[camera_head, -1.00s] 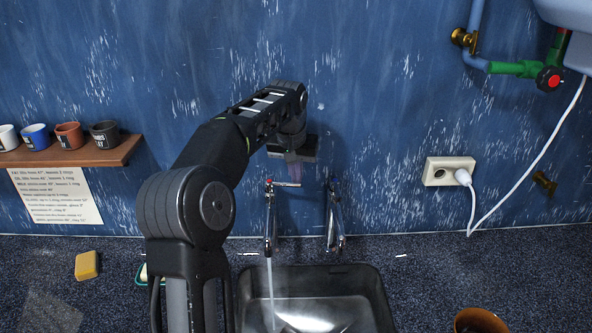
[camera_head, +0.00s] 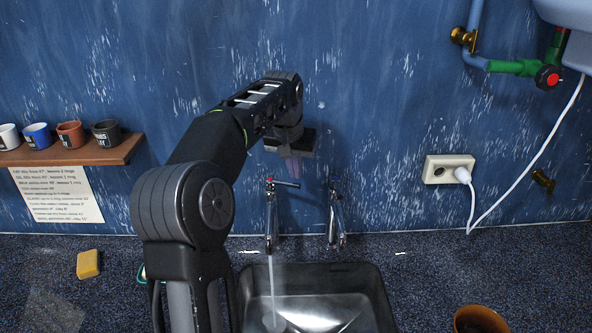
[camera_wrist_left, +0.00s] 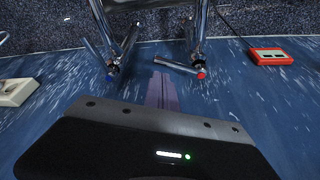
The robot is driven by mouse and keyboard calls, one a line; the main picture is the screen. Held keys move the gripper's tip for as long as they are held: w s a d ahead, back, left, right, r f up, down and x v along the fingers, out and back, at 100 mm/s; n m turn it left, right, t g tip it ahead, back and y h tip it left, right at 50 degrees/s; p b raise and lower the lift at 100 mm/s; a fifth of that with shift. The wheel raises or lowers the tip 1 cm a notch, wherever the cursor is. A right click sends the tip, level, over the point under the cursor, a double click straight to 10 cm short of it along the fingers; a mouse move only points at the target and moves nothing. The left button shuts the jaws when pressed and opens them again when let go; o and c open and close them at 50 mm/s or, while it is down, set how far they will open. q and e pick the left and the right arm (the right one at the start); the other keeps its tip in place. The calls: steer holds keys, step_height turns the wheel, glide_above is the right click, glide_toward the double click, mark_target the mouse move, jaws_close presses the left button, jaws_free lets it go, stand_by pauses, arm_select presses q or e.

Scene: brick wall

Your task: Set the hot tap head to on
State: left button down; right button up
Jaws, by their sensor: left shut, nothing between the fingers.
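The hot tap (camera_head: 271,215) has a red-marked head (camera_head: 283,184) and stands at the sink's back left in the head view. Its lever points right, and a stream of water (camera_head: 271,285) falls from its spout. In the left wrist view its red-tipped head (camera_wrist_left: 182,66) is right of the fingers. The cold tap (camera_head: 336,215), marked blue, stands to its right. My left gripper (camera_head: 294,167) is shut and empty, just above the hot tap head and apart from it; its fingers also show in the left wrist view (camera_wrist_left: 161,91). My right gripper is out of view.
The metal sink (camera_head: 372,290) lies below the taps. A white socket (camera_head: 436,169) with a plugged cable is on the wall to the right. A shelf (camera_head: 90,153) with several cups is at left. A yellow sponge (camera_head: 88,264) and an orange-brown bowl (camera_head: 480,320) lie on the counter.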

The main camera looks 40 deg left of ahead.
arm_select(q)
steer(key=a+p+v, duration=0.1)
steer(key=p+v, duration=0.1)
steer(key=v, duration=0.5)
steer(key=shift+s+d+r, duration=0.15)
steer(key=shift+d+r, duration=0.1)
steer(key=shift+d, duration=0.1)
steer(key=shift+d, duration=0.1)
